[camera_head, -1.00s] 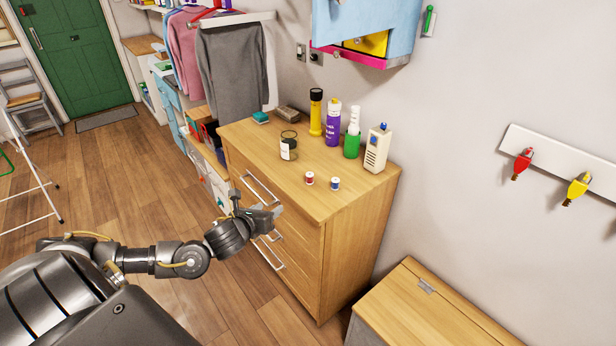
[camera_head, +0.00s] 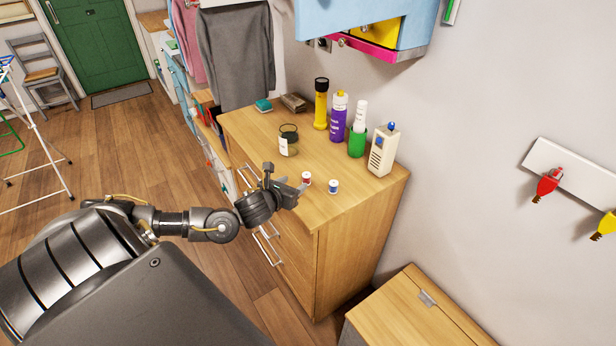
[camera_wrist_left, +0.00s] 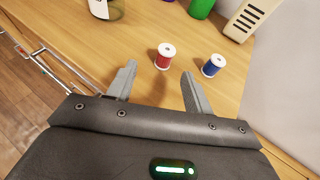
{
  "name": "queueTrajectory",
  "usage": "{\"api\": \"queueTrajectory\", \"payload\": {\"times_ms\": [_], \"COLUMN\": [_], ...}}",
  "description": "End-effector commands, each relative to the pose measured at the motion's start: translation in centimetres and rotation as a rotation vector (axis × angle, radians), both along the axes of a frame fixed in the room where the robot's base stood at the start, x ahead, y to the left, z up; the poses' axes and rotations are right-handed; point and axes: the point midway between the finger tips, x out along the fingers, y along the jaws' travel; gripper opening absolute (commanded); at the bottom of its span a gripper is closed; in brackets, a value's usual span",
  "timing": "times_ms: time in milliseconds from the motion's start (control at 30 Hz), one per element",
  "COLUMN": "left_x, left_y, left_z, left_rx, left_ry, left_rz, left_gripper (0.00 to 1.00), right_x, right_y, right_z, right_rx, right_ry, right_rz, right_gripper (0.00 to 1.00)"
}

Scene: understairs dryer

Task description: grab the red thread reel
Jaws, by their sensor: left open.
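The red thread reel (camera_head: 306,179) stands upright near the front edge of the wooden dresser top (camera_head: 335,207). In the left wrist view the red reel (camera_wrist_left: 165,56) stands just beyond the fingertips, in line with the gap between them. My left gripper (camera_head: 289,184) is at the dresser's front edge, just left of the reel. In the left wrist view my left gripper (camera_wrist_left: 158,75) is open and empty, its two fingers spread apart. The blue thread reel (camera_head: 333,186) stands to the right of the red one, and in the wrist view (camera_wrist_left: 213,65) it is beyond the right finger.
A blue cabinet (camera_head: 375,20) hangs above. A lower wooden chest (camera_head: 410,315) is at right.

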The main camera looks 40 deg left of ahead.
Motion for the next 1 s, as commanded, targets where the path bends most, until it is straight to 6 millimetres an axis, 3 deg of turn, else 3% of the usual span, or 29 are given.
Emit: {"api": "queueTrajectory", "payload": {"times_ms": [200, 433, 733, 1000], "left_x": [2.5, 3.1, 6.9, 7.7], "left_y": [0.4, 0.3, 0.3, 0.5], "left_z": [-0.8, -1.1, -2.3, -2.9], "left_rx": [0.000, -0.001, -0.001, 0.001], "left_ry": [-0.002, 0.000, -0.002, -0.001], "left_rz": [-0.001, -0.004, -0.003, -0.004], "left_gripper": [0.51, 0.51, 0.51, 0.51], "right_x": [0.3, 1.9, 1.2, 1.1], "right_y": [0.2, 0.6, 0.6, 0.4], "right_z": [0.7, 1.0, 2.5, 2.6], "right_rx": [0.003, 0.008, 0.008, 0.005], "right_ry": [-0.003, -0.025, -0.016, -0.014], "right_rz": [0.000, -0.001, -0.001, -0.001], "right_gripper": [0.89, 0.89, 0.89, 0.89]}}
